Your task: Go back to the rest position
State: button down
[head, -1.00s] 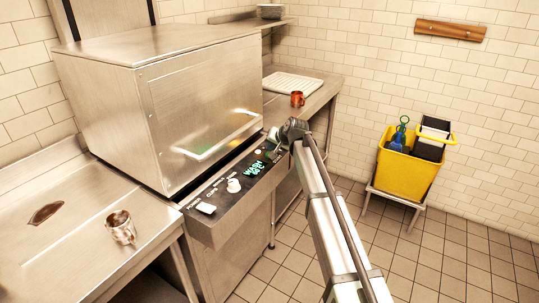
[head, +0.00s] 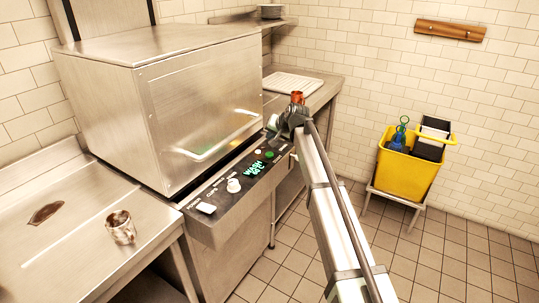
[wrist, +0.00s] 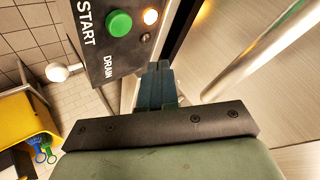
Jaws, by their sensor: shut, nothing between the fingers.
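My gripper (wrist: 155,85) is shut and empty, its dark fingers pressed together in the wrist view. In the head view my gripper (head: 272,126) is above the right end of the dishwasher's control panel (head: 222,198), apart from it. The panel display (head: 254,169) reads WASH in green letters with a blurred figure below. In the wrist view the green START button (wrist: 118,23) is beyond the fingers, with a lit amber lamp (wrist: 150,16) beside it.
The steel dishwasher hood (head: 185,115) is down. One mug (head: 120,228) stands on the left counter. A copper mug (head: 297,97) on the right counter is partly hidden by my arm. A yellow bucket (head: 405,172) stands on a rack at right. The floor between is clear.

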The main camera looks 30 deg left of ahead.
dwell(0.8)
jog(key=shift+s+d+f+n, duration=0.1)
jog(key=shift+f+n, duration=0.1)
jog(key=shift+n, duration=0.1)
jog(key=s+d+f+g+h, duration=0.1)
jog(key=s+d+f+h, duration=0.2)
jog(key=s+d+f, duration=0.8)
jog(key=s+d+f+g+h, duration=0.25)
jog(key=s+d+f, duration=0.25)
jog(key=d+f, duration=1.15)
jog(key=s+d+f+g+h, duration=0.1)
jog(key=s+d+f+h, duration=0.2)
jog(key=s+d+f, duration=0.8)
jog(key=s+d+f+m+g, duration=0.1)
jog(key=s+d+f+g, duration=0.1)
jog(key=s+d+f, duration=0.3)
jog(key=s+d+f+m+g, duration=0.2)
jog(key=s+d+f, duration=0.4)
jog(key=s+d, duration=0.6)
jog(key=s+d+f+m+g, duration=0.1)
jog(key=s+d+f+g, duration=0.1)
jog(key=s+d+f, duration=0.4)
jog(key=s+d, duration=0.3)
jog(key=d, duration=0.3)
jog(key=shift+m, duration=0.4)
